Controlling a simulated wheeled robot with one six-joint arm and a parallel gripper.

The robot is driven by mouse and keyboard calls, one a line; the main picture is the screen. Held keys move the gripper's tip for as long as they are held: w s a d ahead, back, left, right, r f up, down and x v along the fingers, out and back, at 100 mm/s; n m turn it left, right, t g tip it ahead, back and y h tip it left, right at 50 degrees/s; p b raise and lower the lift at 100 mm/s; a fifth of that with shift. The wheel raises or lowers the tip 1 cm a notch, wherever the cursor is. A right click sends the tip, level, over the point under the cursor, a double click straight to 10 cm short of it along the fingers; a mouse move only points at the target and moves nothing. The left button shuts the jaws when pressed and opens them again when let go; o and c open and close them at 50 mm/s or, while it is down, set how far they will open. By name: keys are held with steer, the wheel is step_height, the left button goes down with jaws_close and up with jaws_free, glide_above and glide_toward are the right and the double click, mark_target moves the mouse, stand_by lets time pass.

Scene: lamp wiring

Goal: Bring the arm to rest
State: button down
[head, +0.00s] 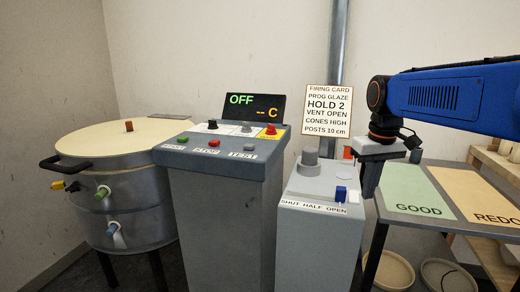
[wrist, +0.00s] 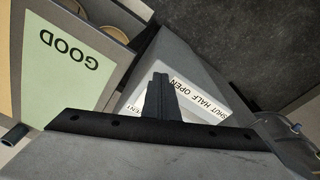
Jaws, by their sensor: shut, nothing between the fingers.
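My blue arm (head: 450,95) reaches in from the right in the head view, with its black wrist joint above the gripper. My gripper (head: 369,198) points down, just right of the grey vent box (head: 320,232). In the wrist view the fingers of my gripper (wrist: 160,78) are together, with nothing between them. Behind them lies the pale label strip with SHUT, HALF and OPEN (wrist: 193,97), partly hidden by the fingers. I cannot tell how far the fingertips are from the box.
A grey control console (head: 225,210) with buttons and an OFF display stands left of the box. A round kiln (head: 130,205) is further left. The table with the green GOOD mat (head: 415,190) is at the right, below my arm. A firing card (head: 327,110) stands behind.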

steer(key=s+f+m+t, duration=0.1)
steer(key=s+f, duration=0.6)
steer(key=s, duration=0.4)
steer(key=s+f+t, duration=0.2)
steer(key=s+f, duration=0.5)
steer(key=s, duration=0.4)
steer(key=shift+a+m+t, duration=0.3)
steer(key=shift+a+m, duration=0.1)
steer(key=shift+a, duration=0.05)
